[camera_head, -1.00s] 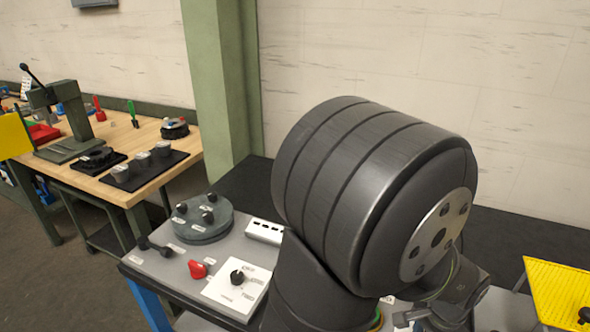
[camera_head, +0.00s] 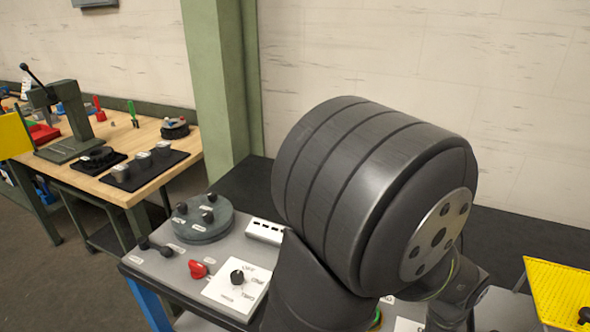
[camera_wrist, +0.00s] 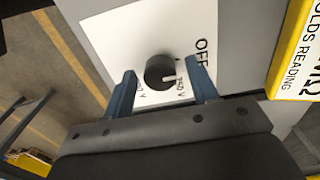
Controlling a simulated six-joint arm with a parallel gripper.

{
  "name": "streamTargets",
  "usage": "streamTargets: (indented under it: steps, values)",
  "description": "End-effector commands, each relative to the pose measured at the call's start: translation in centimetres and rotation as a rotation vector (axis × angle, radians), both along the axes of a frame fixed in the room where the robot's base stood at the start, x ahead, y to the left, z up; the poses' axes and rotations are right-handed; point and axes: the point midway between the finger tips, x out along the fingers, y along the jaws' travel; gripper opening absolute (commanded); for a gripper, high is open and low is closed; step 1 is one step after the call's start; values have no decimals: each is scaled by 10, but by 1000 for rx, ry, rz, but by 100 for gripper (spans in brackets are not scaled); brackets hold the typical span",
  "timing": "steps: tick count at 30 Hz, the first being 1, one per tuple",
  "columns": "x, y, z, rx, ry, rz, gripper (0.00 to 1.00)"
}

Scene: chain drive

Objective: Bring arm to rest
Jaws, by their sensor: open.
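My gripper (camera_wrist: 163,92) shows in the wrist view with its two blue fingers apart and nothing between them that it grips. A black selector knob (camera_wrist: 160,72) on a white panel (camera_wrist: 118,35) lies beyond the fingertips, and it looks apart from them. The panel carries an "OFF" mark and voltage labels. In the head view my dark, ribbed arm joint fills the middle and hides my gripper. A black knob (camera_head: 237,277) on a white plate (camera_head: 222,294) sits on the grey bench left of my arm.
The grey bench (camera_head: 150,262) also holds a round grey fixture (camera_head: 202,222), a red knob (camera_head: 198,269) and a white block (camera_head: 265,231). A yellow panel (camera_head: 560,292) stands at right. A wooden workbench (camera_head: 150,133) with a press is at left. A yellow meter (camera_wrist: 301,55) is near my gripper.

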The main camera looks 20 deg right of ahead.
Motion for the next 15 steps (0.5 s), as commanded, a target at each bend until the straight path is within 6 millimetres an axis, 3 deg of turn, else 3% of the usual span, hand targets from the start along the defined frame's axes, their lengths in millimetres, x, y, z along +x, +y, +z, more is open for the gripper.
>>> streamTargets:
  steps: [15]
  values:
    - [0, 0, 0, 0, 0, -94, 53]
